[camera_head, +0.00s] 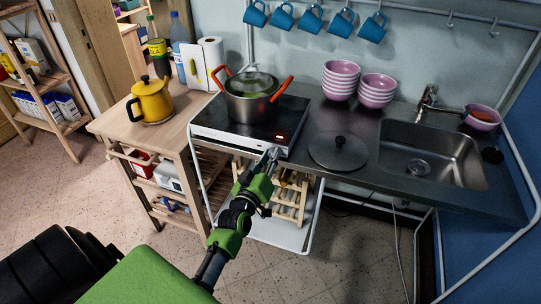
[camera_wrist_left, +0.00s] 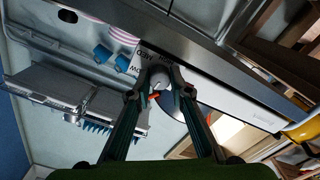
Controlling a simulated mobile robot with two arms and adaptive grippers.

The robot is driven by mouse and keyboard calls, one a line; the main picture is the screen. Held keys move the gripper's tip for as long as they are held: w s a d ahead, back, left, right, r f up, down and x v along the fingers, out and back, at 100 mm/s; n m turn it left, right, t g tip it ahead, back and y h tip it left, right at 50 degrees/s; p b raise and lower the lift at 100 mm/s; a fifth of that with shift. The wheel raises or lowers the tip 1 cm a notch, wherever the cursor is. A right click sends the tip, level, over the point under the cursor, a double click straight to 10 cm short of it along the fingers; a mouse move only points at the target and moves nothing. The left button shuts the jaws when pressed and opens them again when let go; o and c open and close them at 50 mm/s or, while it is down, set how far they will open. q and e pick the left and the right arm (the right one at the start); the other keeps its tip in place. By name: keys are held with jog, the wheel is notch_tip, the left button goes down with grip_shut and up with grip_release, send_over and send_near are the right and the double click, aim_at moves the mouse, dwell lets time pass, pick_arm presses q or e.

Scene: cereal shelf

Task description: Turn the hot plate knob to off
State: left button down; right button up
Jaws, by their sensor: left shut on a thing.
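The hot plate (camera_head: 222,138) is a black slab with a white front panel on the steel counter. A small red light (camera_head: 279,137) glows near its front right corner. My left gripper (camera_head: 271,154) reaches its front panel at the right end. In the left wrist view, the panel shows upside-down letters beside a round grey knob (camera_wrist_left: 159,78). The two fingers of my left gripper (camera_wrist_left: 161,93) are closed on the knob from both sides. The knob's pointer is hard to read and is hidden in the head view. My right gripper does not show.
A steel pot (camera_head: 250,108) with red handles and a glass lid stands on the hot plate. A dark round lid (camera_head: 338,151) lies on the counter to the right, before the sink (camera_head: 430,150). A yellow kettle (camera_head: 152,101) stands on the wooden cart at left.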

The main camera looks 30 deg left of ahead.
pick_arm(q)
jog(key=shift+n, duration=0.6)
jog(key=c, duration=1.8)
grip_release()
jog(key=shift+c, duration=0.2)
